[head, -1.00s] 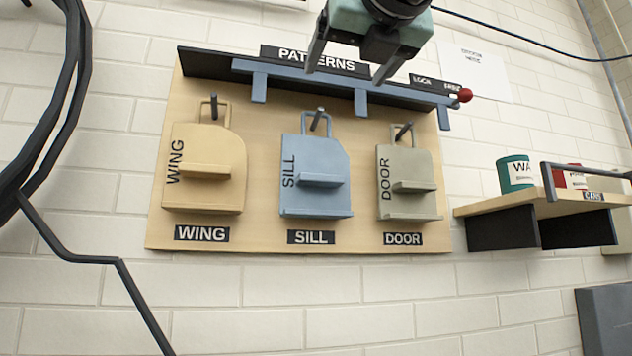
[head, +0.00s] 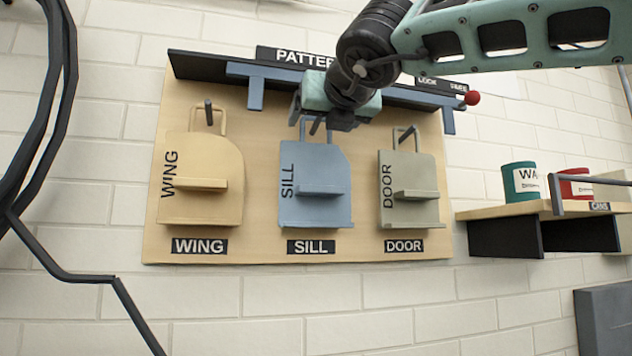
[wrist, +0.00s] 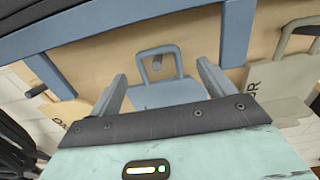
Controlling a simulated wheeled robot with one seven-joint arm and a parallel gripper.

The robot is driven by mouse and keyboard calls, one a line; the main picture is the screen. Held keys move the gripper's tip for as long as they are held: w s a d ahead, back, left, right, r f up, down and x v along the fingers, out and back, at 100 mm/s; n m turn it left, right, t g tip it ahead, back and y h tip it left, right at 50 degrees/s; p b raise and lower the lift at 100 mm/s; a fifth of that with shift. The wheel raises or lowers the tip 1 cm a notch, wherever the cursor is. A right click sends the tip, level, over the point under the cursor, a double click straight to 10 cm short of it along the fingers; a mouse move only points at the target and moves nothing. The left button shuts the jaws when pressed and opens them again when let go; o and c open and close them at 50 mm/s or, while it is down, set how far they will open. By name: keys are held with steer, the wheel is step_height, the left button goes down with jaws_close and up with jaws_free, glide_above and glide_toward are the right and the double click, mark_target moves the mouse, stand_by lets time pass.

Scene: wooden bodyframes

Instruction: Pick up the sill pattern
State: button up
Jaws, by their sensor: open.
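The sill pattern (head: 313,175) is a blue-grey plate with a small ledge and a loop handle. It hangs on a peg above the SILL label, between the wing and door patterns. In the wrist view its loop handle (wrist: 161,72) and the dark peg through it show between my fingers. My gripper (head: 318,128) is open in front of the handle at the plate's top. In the wrist view my gripper (wrist: 165,84) has one finger on each side of the handle, with nothing visibly gripped. The lower plate is hidden there by the gripper body.
The wing pattern (head: 200,170) hangs left and the door pattern (head: 411,175) right. A blue bar (head: 428,97) with downward prongs and a red knob (head: 472,98) runs above; its visible prongs are beside the pegs. A shelf (head: 510,213) with cans stands right.

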steer(key=shift+x, duration=1.1)
steer(key=c, duration=1.5)
steer(key=shift+r+p, duration=0.25)
steer(key=shift+p, duration=0.15)
